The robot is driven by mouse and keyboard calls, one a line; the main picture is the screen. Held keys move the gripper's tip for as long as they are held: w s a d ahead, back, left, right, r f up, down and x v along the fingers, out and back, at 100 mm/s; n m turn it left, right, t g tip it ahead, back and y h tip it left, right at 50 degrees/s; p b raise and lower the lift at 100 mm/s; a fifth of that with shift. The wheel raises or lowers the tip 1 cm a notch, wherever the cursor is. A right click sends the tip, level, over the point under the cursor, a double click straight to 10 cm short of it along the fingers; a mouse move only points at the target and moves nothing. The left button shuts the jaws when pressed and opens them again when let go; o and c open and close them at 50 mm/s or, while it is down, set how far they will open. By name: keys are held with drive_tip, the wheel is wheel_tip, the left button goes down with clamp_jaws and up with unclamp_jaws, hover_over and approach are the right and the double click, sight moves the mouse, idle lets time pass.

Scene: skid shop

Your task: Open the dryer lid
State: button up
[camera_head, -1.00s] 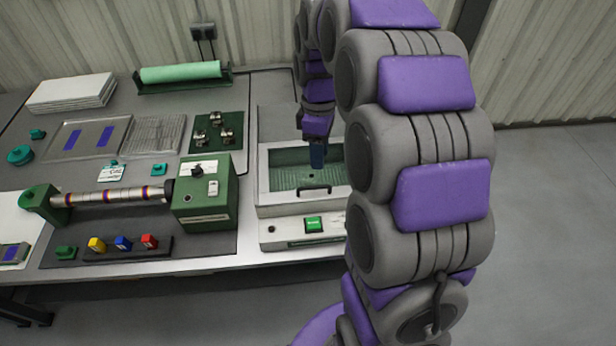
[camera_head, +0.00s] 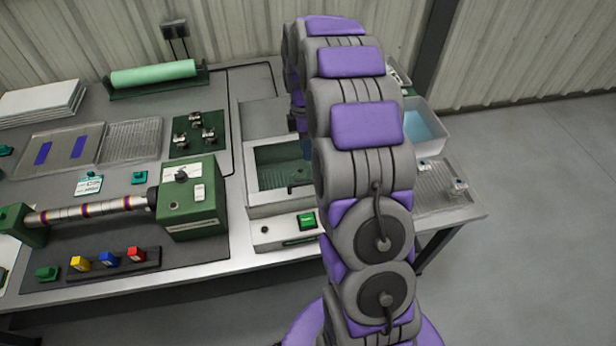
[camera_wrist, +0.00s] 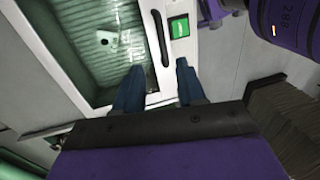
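The dryer (camera_head: 254,207) is a white box on the bench with a green ribbed inside showing through its top, and a green button (camera_head: 307,221) on its front panel. I cannot tell whether a clear lid covers the top. In the wrist view the dryer's white rim (camera_wrist: 140,45) shows, with a dark slot-like handle (camera_wrist: 160,38) beside the green button. My gripper (camera_wrist: 160,66) has two blue fingers spread apart with nothing between them, near the rim and front panel. Contact is not clear. In the head view my arm hides most of the gripper.
A green machine (camera_head: 193,200) with a striped roller stands left of the dryer. A rack of coloured blocks (camera_head: 115,263) lies at the front. A white tub of blue liquid (camera_head: 425,125) and a wire tray (camera_head: 440,185) are to the right, partly behind my arm.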

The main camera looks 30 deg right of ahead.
drive_tip(key=b, duration=0.2)
hover_over(307, 177)
drive_tip(key=s+a, duration=0.2)
drive_tip(key=s, duration=0.2)
wheel_tip(307, 177, down, 9)
drive_tip(key=shift+w+a+f, duration=0.1)
drive_tip(key=shift+f, duration=0.75)
drive_tip(key=shift+a, duration=0.1)
drive_tip(key=shift+c, duration=0.7)
clamp_jaws()
